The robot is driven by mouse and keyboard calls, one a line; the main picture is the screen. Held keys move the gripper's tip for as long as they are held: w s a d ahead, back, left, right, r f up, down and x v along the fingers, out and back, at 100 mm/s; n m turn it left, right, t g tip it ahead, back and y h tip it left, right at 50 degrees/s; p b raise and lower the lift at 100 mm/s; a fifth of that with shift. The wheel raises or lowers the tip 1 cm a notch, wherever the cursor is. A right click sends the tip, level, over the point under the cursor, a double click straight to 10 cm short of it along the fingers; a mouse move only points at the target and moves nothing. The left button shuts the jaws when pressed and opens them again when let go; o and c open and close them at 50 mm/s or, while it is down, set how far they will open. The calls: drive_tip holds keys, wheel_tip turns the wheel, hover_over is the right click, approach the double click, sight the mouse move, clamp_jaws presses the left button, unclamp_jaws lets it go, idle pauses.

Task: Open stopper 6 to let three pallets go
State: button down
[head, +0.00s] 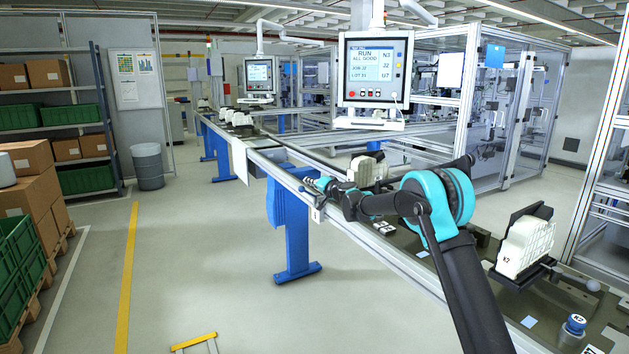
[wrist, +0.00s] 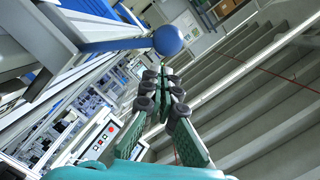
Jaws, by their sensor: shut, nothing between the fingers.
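My gripper (wrist: 166,80) is shut and empty in the wrist view. A small gap seems to show between knob and fingertips. No number is readable on it, so I cannot tell whether it belongs to stopper 6. In the head view my gripper (head: 318,184) is small, at the near rail of the conveyor (head: 290,178). White castings sit on the line: one marked K2 (head: 525,245) at right, one (head: 366,170) behind my gripper, and several (head: 238,120) farther up.
A blue-capped item (head: 573,326) stands at the lower right. Control screens (head: 375,68) hang above the line; the near one reads RUN, ALL GOOD. A blue conveyor leg (head: 291,225) stands below.

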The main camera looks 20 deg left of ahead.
drive_tip(key=shift+s+f, duration=0.5)
drive_tip(key=shift+s, duration=0.15)
drive_tip(key=shift+s+a+f, duration=0.1)
